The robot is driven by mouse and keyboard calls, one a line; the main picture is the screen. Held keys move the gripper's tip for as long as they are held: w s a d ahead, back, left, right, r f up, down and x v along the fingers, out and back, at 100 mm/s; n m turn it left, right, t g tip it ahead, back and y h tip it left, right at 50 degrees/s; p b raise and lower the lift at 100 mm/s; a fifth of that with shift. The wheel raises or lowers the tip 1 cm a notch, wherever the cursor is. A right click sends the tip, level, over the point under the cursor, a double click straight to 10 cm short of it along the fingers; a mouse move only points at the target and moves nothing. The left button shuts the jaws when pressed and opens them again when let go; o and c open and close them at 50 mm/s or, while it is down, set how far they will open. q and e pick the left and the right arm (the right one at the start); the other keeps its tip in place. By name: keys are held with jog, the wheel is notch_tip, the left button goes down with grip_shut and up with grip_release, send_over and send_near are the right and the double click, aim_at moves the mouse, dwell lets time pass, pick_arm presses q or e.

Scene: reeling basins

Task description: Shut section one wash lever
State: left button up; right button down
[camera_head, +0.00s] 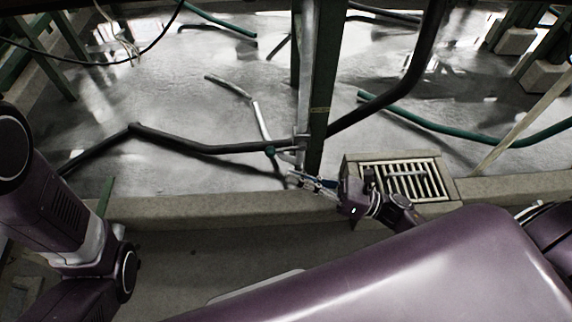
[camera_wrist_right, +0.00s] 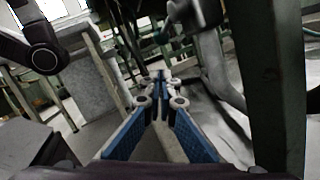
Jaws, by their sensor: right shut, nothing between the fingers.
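A small teal valve piece (camera_head: 270,152), which may be the wash lever, sits on the pipe fitting (camera_head: 290,146) beside the green post (camera_head: 319,110). It is too small to tell how it is turned. My right gripper (camera_head: 298,179) is just below the fitting, close to the foot of the post, and appears apart from the valve piece. In the right wrist view its blue-padded fingers (camera_wrist_right: 161,80) come together at the tips with nothing between them. A grey pipe (camera_wrist_right: 222,68) and the post (camera_wrist_right: 270,75) stand to their right. My left arm shows at the left; its gripper is out of view.
A concrete curb (camera_head: 215,207) edges the wet basin floor (camera_head: 150,95). A grated drain box (camera_head: 405,180) stands right of my right gripper. A dark hose (camera_head: 200,148) runs left from the fitting, and a green hose (camera_head: 440,128) lies at the right.

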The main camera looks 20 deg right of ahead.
aim_at(286, 149)
jog(key=w+a+r, duration=0.1)
jog(key=w+a+r+b, duration=0.1)
jog(key=w+r, duration=0.1)
jog(key=shift+r, duration=0.1)
jog(key=shift+s, duration=0.1)
jog(key=shift+a+r+p, duration=0.25)
jog(key=shift+r+p, duration=0.2)
jog(key=shift+p, duration=0.05)
jog(key=shift+f, duration=0.15)
